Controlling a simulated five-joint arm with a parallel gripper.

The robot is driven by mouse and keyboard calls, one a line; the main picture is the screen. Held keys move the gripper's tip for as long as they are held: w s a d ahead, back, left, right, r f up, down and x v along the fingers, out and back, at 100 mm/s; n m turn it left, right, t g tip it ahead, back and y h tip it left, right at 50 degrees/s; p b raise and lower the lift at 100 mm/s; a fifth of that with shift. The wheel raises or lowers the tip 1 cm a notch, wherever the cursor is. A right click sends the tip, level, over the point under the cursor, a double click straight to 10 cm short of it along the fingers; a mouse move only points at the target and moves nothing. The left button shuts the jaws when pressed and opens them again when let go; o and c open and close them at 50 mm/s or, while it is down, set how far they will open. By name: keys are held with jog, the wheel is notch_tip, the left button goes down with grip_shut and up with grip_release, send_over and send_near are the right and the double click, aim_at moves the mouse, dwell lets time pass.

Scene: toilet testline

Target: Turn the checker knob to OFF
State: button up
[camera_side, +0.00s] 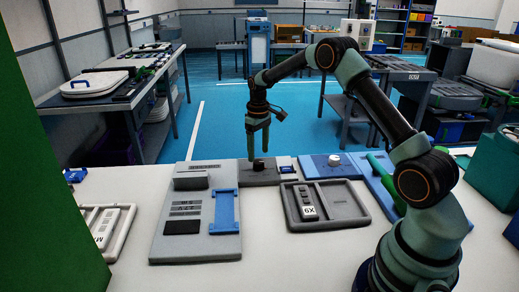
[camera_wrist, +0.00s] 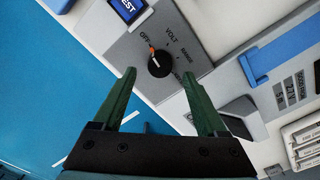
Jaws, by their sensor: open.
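The checker knob (camera_wrist: 160,65) is a round black dial on a grey panel in the wrist view. Its orange pointer aims up-left, at or close to the OFF label (camera_wrist: 146,38). VOLT and RANGE are printed further round the dial to the right. In the side view the knob (camera_side: 258,165) is a small dark dial on the grey checker box (camera_side: 246,176). My gripper (camera_side: 258,153) hangs fingers-down just above the knob. In the wrist view its green fingers (camera_wrist: 158,76) are apart, either side of the knob, with nothing between them; I cannot tell whether they touch it.
A blue-framed screen (camera_wrist: 128,10) lies beside the dial. A grey board with a blue bracket (camera_side: 225,210) lies left on the white table (camera_side: 280,255). A dark tray (camera_side: 345,200) lies right of it. A green block (camera_side: 50,150) fills the left foreground.

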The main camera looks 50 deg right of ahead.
aim_at(258, 162)
notch_tip(258, 162, up, 9)
jog(key=shift+f, duration=0.2)
dwell(0.3)
jog(key=s+a+r+t, duration=0.3)
jog(key=s+a+r, duration=0.6)
jog(key=a+r, duration=0.15)
jog(key=s+a+t, duration=0.1)
jog(key=s+a, duration=0.2)
jog(key=s, duration=0.3)
jog(key=s+a+t, duration=0.1)
jog(key=s+a, duration=0.2)
jog(key=s, duration=0.4)
jog(key=shift+a+f+t, duration=0.3)
jog(key=shift+a+f, duration=0.05)
jog(key=shift+f, duration=0.1)
